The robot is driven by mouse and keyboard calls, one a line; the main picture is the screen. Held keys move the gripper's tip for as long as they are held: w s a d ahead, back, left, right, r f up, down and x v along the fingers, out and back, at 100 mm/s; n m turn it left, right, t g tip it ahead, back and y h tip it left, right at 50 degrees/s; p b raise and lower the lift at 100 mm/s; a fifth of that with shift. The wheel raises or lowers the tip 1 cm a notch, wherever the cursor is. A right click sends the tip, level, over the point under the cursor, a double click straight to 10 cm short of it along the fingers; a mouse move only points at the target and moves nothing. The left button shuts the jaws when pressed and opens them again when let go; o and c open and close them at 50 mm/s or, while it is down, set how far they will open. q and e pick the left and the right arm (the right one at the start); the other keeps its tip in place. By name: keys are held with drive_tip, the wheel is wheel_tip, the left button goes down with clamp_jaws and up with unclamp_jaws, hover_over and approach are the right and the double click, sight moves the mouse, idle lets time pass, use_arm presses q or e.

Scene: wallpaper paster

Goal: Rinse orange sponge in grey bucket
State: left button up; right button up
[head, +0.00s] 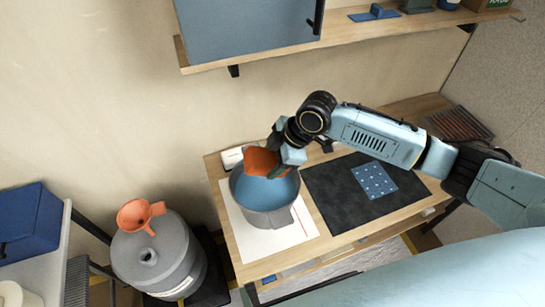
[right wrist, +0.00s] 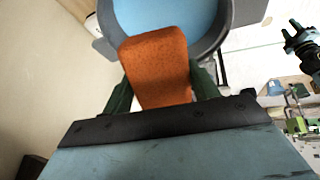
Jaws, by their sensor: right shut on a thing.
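The orange sponge (head: 262,162) is in the grip of my right gripper (head: 274,172), over the left back part of the grey bucket. In the right wrist view the sponge (right wrist: 157,68) sits between the two dark green fingers of my right gripper (right wrist: 160,88). The grey bucket (head: 266,219) stands on the table and holds blue water (head: 263,195). In the right wrist view the sponge's far end overlaps the bucket's near rim (right wrist: 118,48). I cannot tell whether the sponge touches the water.
The bucket stands on a white sheet (head: 243,248) on a wooden table. A black mat (head: 326,187) with a blue patterned piece (head: 374,180) lies to its right. A grey jug (head: 160,262) with an orange funnel (head: 138,214) is at left. A shelf (head: 400,25) hangs above.

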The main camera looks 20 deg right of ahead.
wheel_tip(320, 180, down, 7)
drive_tip(key=b, duration=0.3)
drive_tip(key=shift+b, duration=0.35)
drive_tip(key=shift+f, duration=0.7)
drive_tip(key=shift+f, duration=0.25)
drive_tip(key=shift+f, duration=0.5)
idle(0.3)
drive_tip(key=shift+a, duration=0.15)
